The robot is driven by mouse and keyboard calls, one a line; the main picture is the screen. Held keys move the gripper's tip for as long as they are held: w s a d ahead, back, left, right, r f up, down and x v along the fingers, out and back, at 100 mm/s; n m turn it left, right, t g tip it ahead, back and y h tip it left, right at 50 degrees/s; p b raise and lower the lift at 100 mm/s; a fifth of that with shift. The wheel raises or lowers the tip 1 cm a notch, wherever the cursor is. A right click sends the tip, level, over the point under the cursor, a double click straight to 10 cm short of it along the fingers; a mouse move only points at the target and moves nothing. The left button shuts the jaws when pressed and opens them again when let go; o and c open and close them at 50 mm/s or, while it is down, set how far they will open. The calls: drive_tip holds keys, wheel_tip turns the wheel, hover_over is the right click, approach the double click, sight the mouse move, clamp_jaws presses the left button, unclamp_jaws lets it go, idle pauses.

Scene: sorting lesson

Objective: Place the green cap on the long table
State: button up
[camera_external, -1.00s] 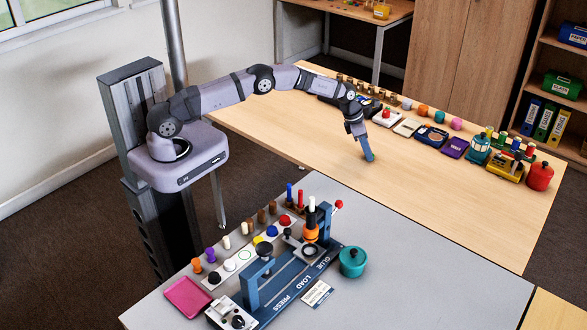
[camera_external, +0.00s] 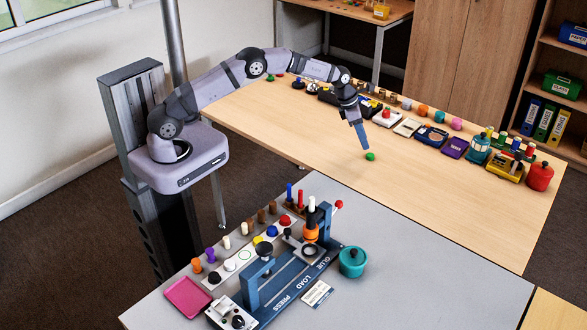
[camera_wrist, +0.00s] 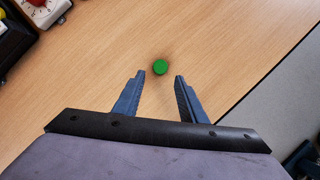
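The green cap (camera_external: 370,156) lies on the bare top of the long wooden table (camera_external: 440,205), near its front edge. In the wrist view the green cap (camera_wrist: 160,67) sits just beyond my fingertips, roughly centred between them and touching neither. My gripper (camera_external: 363,145) is a short way above the table, over and slightly left of the cap. In the wrist view my gripper (camera_wrist: 161,74) is open, with its two blue fingers apart and nothing between them.
A row of items lines the table's back, including a purple tray (camera_external: 454,148), a teal lantern-like thing (camera_external: 479,149) and a red pot (camera_external: 540,177). The nearer grey table holds a blue press (camera_external: 290,282), a teal pot (camera_external: 352,262) and a pink tray (camera_external: 188,297). The wood around the cap is clear.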

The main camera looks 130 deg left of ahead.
drive_tip(key=v, duration=0.6)
drive_tip(key=shift+b, duration=0.3)
drive_tip(key=shift+r, duration=0.1)
drive_tip(key=w+d+r+m+g+h, duration=0.1)
drive_tip(key=w+d+m, duration=0.3)
drive_tip(key=d+m, duration=0.95)
drive_tip(key=w+d+m+h, duration=0.3)
drive_tip(key=d+m, duration=0.5)
drive_tip(key=d, duration=1.1)
drive_tip(key=s+d+f+m+g, duration=0.1)
drive_tip(key=s+d+m, duration=0.6)
drive_tip(key=d+m, duration=0.4)
drive_tip(key=s+d+f+m+g+y, duration=0.1)
drive_tip(key=s+d+f+m, duration=0.1)
drive_tip(key=s+d+m, duration=0.6)
drive_tip(key=d+m, duration=0.3)
drive_tip(key=shift+s+f+m, duration=0.15)
drive_tip(key=shift+s+m, duration=0.1)
drive_tip(key=shift+m, duration=0.1)
drive_tip(key=shift+d, duration=0.1)
